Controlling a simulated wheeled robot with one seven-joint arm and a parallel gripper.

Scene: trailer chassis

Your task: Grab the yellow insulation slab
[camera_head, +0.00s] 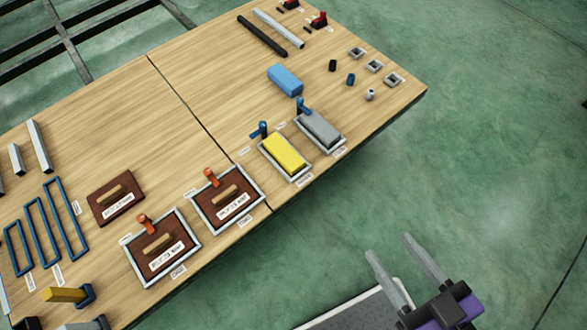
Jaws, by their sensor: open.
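The yellow insulation slab (284,152) lies in a grey rectangular frame near the front edge of the wooden table. A blue clamp-like piece (260,131) stands at the frame's far left corner. My gripper (391,257) is at the lower right, off the table and above the green floor. Its two pale fingers are apart with nothing between them. The slab lies up and to the left of the fingers, well clear of them.
A grey slab (321,128) in a like frame sits just right of the yellow one. A blue block (285,80) lies behind. Two framed brown panels with handles (228,199) (160,249) lie to the left. Another yellow piece (65,295) is at lower left. The wooden table (190,120) has bare areas.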

